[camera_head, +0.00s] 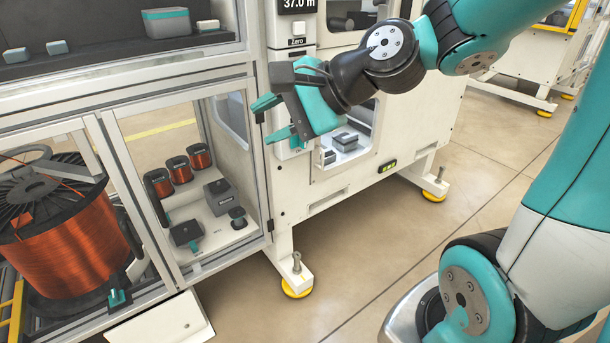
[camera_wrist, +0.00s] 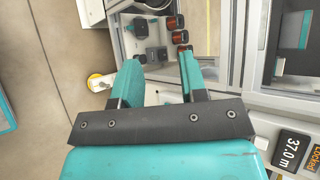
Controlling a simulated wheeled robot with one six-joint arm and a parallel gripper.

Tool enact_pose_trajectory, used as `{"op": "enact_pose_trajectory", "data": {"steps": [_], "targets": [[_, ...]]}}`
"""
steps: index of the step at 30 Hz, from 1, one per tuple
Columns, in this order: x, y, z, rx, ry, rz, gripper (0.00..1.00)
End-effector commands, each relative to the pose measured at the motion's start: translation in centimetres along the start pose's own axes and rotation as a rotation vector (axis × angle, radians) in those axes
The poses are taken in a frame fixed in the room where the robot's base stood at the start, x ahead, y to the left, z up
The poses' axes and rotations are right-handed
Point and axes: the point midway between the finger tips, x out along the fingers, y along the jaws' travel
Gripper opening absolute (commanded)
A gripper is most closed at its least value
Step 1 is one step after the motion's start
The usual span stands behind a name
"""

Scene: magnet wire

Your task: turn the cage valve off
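My gripper (camera_head: 273,119) is open and empty, raised in front of the machine near the cabinet's right edge. Its two teal fingers also show spread apart in the wrist view (camera_wrist: 160,68). A small teal fitting (camera_head: 117,298) sits low at the front of the left bay, beside the large copper spool; it may be the cage valve, but its position cannot be read. A dark knob-like part (camera_head: 237,217) stands in the neighbouring glazed compartment, well below my gripper. I cannot tell for certain which part is the cage valve.
The large copper wire spool (camera_head: 68,240) fills the left bay. Small copper spools (camera_head: 180,170) and grey boxes (camera_head: 216,196) stand behind the glazed door frame. A display reading 37.0 m (camera_head: 298,4) is above my gripper. The floor (camera_head: 345,265) at the lower middle is clear.

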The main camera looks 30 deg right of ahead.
Motion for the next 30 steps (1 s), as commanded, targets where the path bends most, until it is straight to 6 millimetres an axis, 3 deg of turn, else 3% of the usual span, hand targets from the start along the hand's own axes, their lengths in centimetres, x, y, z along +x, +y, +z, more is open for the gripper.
{"op": "enact_pose_trajectory", "data": {"steps": [1,6,15,21,30], "targets": [[1.9,2.8,-2.8,0.106,0.026,-0.056,0.39],[3.4,5.7,-9.1,0.478,0.072,-0.276,0.39],[2.9,11.5,-19.9,1.054,0.035,-0.704,0.39],[1.4,13.7,-23.7,1.262,-0.03,-0.891,0.39],[0.9,12.9,-24.8,1.324,-0.063,-0.943,0.39]]}}
